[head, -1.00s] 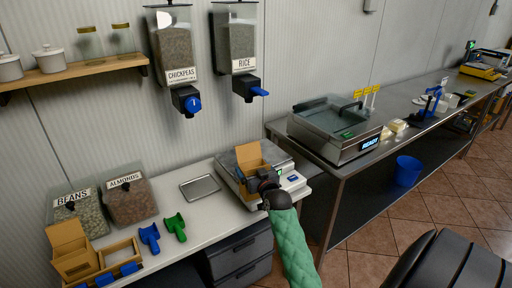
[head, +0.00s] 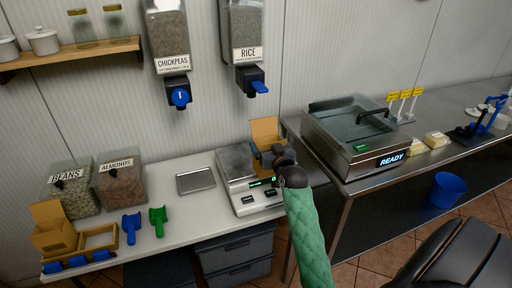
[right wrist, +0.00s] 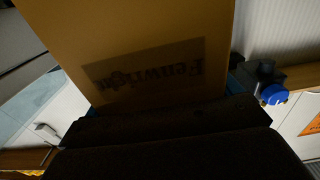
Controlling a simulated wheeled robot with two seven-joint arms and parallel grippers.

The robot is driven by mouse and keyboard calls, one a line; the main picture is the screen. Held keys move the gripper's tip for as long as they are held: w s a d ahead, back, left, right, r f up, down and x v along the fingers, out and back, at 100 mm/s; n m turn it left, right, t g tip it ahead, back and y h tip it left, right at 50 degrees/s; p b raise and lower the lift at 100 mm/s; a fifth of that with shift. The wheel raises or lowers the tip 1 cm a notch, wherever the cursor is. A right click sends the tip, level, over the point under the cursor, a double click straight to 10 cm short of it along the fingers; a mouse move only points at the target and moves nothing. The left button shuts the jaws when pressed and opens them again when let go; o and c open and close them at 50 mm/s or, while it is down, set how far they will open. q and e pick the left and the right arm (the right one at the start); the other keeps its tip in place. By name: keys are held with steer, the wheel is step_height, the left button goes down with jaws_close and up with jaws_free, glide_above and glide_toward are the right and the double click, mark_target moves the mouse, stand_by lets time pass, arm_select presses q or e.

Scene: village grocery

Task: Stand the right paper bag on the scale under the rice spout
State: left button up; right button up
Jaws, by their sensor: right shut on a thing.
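The brown paper bag (head: 265,132) is open at the top and held upright in my right gripper (head: 279,160). It is at the right side of the scale (head: 234,165); I cannot tell whether its base touches anything. In the right wrist view the bag (right wrist: 150,35) fills the top middle, its printed label upside down, close against the dark jaws (right wrist: 165,115). The RICE dispenser (head: 245,30) hangs on the wall, and its spout (head: 249,80) with a blue handle is above and left of the bag. My left gripper is not in view.
Blue (head: 131,226) and green (head: 157,220) scoops and a metal tray (head: 195,180) lie on the white counter. A steel counter with a READY machine (head: 355,140) stands right.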

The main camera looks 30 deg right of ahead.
steer(key=p+x, duration=0.1)
steer(key=x, duration=0.2)
steer(key=p+x, duration=0.1)
steer(key=x, duration=0.2)
steer(key=shift+w+r, duration=0.2)
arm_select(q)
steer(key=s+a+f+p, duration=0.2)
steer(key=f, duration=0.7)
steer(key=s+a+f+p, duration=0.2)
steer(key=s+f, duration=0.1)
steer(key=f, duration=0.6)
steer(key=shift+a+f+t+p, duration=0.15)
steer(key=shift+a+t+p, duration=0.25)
arm_select(e)
steer(key=w+d+f, duration=0.2)
steer(key=w+f, duration=0.2)
steer(key=w, duration=0.7)
steer(key=shift+d, duration=0.2)
steer(key=o, duration=0.9)
steer(key=shift+f, duration=0.1)
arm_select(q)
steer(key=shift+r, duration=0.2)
arm_select(e)
steer(key=shift+o, duration=0.6)
